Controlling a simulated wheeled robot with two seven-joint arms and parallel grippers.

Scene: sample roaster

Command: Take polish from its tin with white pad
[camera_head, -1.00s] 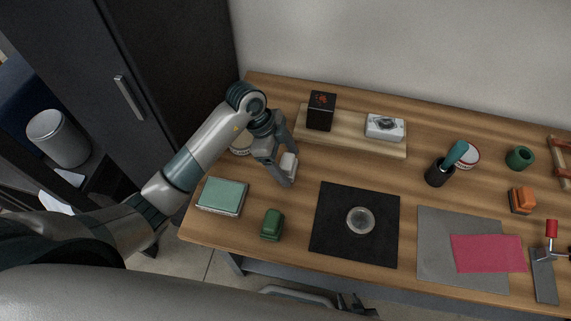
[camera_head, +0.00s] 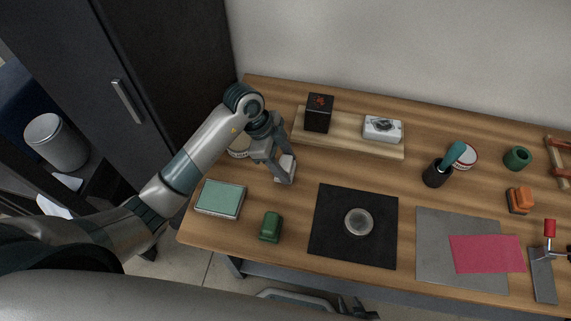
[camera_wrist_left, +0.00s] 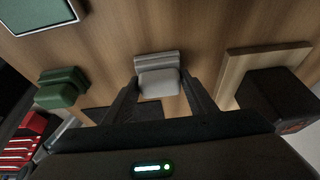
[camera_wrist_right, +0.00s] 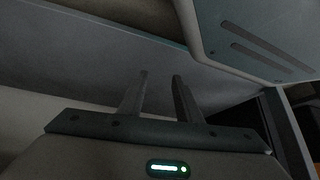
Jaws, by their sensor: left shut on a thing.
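The white pad (camera_head: 286,164) is a small pale block with a grip, at the left of the table. My left gripper (camera_head: 284,180) is shut on it; the left wrist view shows the pad (camera_wrist_left: 158,84) between the two fingers. I cannot tell whether its underside touches the table. Another round tin (camera_head: 466,153) with a red-edged rim stands at the back right. I cannot tell which holds polish. My right gripper (camera_wrist_right: 160,77) is open and empty, only in the right wrist view.
A green-topped box (camera_head: 220,198) and a green pad (camera_head: 270,226) lie in front. A wooden board (camera_head: 350,143) carries a black box (camera_head: 319,113) and a white box (camera_head: 383,129).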

